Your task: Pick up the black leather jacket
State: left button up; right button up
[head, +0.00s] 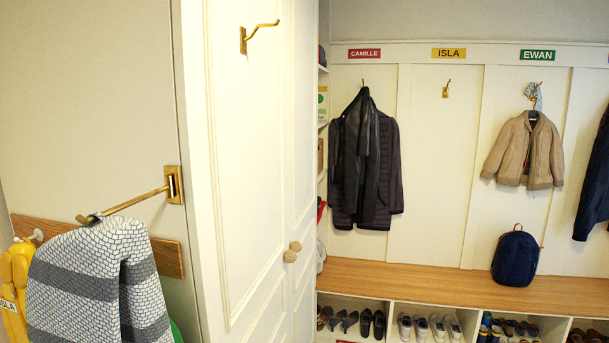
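A black, shiny garment that looks like the black leather jacket (368,165) hangs at the hook under the red CAMILLE sign (364,53). It is narrow and seems to hang folded or edge-on. A dark purple-brown quilted coat (391,180) hangs at the same place, partly covered by the black garment. The hook's tip (364,82) shows just above them. Neither of my grippers is in view.
A wooden bench (430,279) with shoe cubbies below runs under the hooks. A tan jacket (527,150) and navy backpack (515,258) are farther right. A white door (255,160) and a brass rail with a patterned cloth (100,280) stand close at left.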

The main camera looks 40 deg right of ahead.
aim_at(357, 169)
jog(key=z, duration=1.65)
